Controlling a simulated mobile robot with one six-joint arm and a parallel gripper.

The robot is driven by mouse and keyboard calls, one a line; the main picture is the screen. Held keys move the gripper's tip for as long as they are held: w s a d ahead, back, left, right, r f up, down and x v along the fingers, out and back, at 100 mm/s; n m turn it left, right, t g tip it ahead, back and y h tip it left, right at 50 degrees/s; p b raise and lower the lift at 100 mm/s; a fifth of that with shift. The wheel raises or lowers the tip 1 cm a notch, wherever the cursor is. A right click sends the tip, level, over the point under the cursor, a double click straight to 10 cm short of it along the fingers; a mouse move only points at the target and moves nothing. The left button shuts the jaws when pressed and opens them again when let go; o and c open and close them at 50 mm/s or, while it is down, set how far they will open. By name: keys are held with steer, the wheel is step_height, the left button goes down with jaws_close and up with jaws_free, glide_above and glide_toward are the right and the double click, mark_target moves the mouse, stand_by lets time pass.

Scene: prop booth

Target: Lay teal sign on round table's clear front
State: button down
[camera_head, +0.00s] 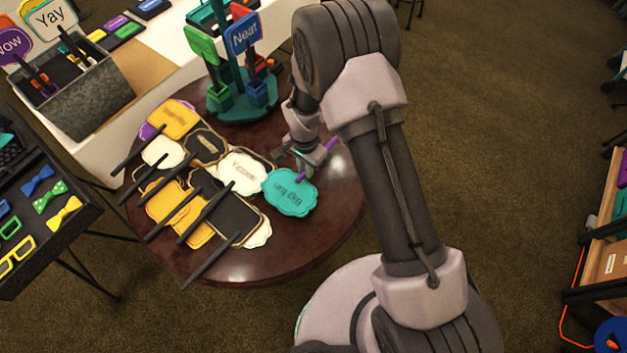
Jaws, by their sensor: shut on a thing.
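The teal sign (288,193) is a scalloped plaque with dark lettering and a purple stick (330,146). My gripper (308,163) is shut on the teal sign by its stick, over the right part of the dark red-brown round table (335,208). The plaque points toward the table's front, close to the right edge of a white sign. I cannot tell whether it touches the table or hovers just above. The fingertips are small and partly hidden.
White, black and orange signs with dark sticks cover the table's left and middle; one black sign (228,218) lies near the teal one. A green rack (243,102) holding signs stands at the back. The table's front right is bare. A tray of bow ties (48,196) is left.

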mark_target(314, 180)
steer(key=shift+s+d+f, duration=0.25)
steer(key=shift+s+d, duration=0.65)
steer(key=shift+d, duration=0.15)
step_height(314, 180, down, 4)
steer(key=shift+r+b, duration=0.2)
steer(key=shift+b, duration=0.7)
steer(key=shift+r, duration=0.15)
steer(key=c, duration=1.4)
jaws_free()
